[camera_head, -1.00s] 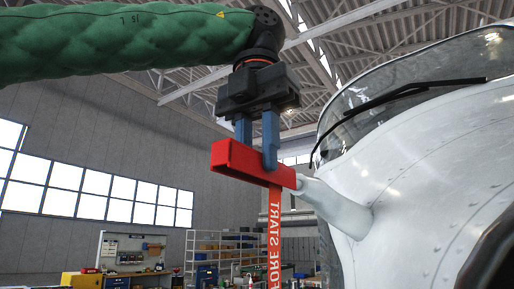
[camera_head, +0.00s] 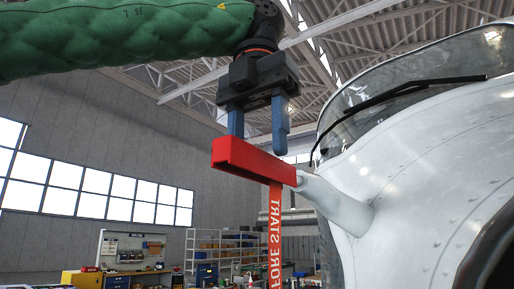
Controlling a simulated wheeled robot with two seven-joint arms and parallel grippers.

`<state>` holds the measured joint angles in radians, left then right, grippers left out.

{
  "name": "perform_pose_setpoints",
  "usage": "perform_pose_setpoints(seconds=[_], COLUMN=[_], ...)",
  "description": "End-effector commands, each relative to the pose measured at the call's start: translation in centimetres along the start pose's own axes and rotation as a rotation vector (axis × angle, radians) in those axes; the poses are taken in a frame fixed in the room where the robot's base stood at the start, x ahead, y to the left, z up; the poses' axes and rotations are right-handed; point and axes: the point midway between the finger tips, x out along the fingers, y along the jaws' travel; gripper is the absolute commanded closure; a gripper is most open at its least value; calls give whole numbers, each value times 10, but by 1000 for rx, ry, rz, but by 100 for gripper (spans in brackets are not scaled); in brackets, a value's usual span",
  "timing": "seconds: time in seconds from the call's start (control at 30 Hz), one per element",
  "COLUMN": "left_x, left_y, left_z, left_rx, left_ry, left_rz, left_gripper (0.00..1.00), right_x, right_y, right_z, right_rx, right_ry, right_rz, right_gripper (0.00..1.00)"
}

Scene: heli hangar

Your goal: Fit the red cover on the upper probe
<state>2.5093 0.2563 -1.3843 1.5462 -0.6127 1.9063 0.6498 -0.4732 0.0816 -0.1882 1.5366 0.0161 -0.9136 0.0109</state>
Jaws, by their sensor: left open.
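The red cover (camera_head: 252,162) is a long red box with an orange-red ribbon (camera_head: 274,235) hanging from its right end. Its right end meets the tip of the white upper probe (camera_head: 335,203), which sticks out from the helicopter's nose; how far the probe reaches inside is hidden. My left gripper (camera_head: 258,143), with blue fingers, is open just above the cover. Its right finger ends above the cover's top; the left finger's tip is partly hidden behind the cover. My right gripper is not in view.
The white riveted helicopter nose (camera_head: 430,180) fills the right side, with a windscreen and black wiper (camera_head: 400,92) above the probe. Shelving (camera_head: 222,250) and a workbench (camera_head: 130,270) stand far back. The space left of the cover is free.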

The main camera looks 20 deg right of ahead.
Motion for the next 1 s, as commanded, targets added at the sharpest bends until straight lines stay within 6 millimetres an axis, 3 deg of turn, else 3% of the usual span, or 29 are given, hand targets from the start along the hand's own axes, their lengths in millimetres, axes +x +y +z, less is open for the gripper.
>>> perform_pose_setpoints(seconds=[0.3, 0.43, 1.0], left_x=[-44, -55, -64], left_y=[-1, 0, 0], left_z=[0, 1, 1], left_rx=[-2, -2, 0], left_ry=[-1, 0, 1], left_rz=[1, 1, 0], left_gripper=[50, 50, 50], right_x=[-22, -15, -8], right_y=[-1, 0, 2], right_z=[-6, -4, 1], right_rx=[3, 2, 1], right_ry=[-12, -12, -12], right_rz=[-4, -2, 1], right_gripper=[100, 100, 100])
